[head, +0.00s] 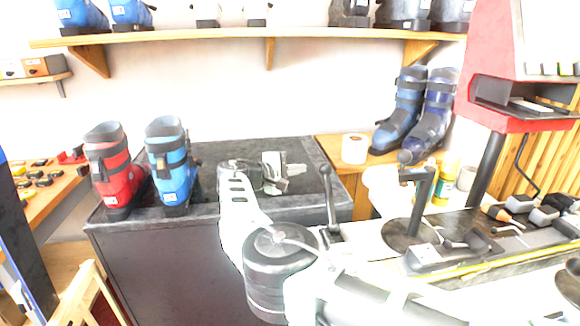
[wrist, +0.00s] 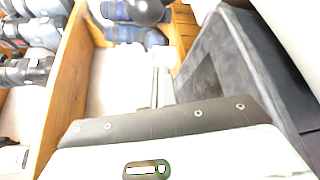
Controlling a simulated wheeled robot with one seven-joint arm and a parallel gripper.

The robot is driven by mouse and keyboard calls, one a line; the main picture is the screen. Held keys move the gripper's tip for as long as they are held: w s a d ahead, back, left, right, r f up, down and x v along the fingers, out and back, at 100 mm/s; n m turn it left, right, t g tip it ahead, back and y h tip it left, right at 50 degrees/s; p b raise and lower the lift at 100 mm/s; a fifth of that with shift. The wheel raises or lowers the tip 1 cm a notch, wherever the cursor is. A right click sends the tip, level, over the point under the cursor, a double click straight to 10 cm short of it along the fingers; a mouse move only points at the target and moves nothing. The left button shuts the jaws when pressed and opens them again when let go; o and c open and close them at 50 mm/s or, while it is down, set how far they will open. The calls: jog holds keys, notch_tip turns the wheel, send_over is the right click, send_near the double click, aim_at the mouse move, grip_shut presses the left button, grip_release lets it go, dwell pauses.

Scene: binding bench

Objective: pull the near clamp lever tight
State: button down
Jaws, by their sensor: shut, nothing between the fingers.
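A dark upright lever (head: 330,205) with a small round knob stands on the bench's left end. A second dark lever (head: 416,200) with a bigger ball knob rises from a round base to its right. I cannot tell for sure which is the near clamp's. My gripper (head: 301,169) is to the left of the first lever, apart from it, pointing right, shut and empty. My arm hides part of the bench.
A red boot (head: 114,172) and a blue boot (head: 172,165) stand on the dark cabinet (head: 160,265) at left. Dark blue boots (head: 402,110) and a white roll (head: 355,148) stand on a wooden counter. A red machine (head: 485,90) stands at right. A shelf (head: 230,40) crosses above.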

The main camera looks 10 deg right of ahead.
aim_at(320, 167)
jog(key=d+p, duration=0.1)
jog(key=s+d+p, duration=0.1)
jog(key=d, duration=0.1)
jog(key=d+p, duration=0.1)
jog(key=shift+s+d+r+p, duration=0.2)
jog(key=shift+s+r+p, duration=0.1)
jog(key=shift+s+p, duration=0.1)
jog(key=shift+s, duration=0.1)
dwell(0.3)
jog(key=s+r+m+b, duration=0.1)
jog(key=b, duration=0.1)
jog(key=s+b, duration=0.1)
jog(key=b, duration=0.1)
jog(key=shift+s+r+m+t+h, duration=0.25)
jog(key=shift+r+m+t+h, duration=0.15)
jog(key=s+r+m+h+b, duration=0.3)
jog(key=s+m+b, duration=0.6)
jog(key=s+b, duration=0.4)
jog(key=shift+t+h+b, duration=0.3)
jog(key=shift+h+b, duration=0.4)
jog(key=shift+b, duration=0.05)
jog(key=shift+s+r, duration=0.1)
jog(key=shift+r, duration=0.05)
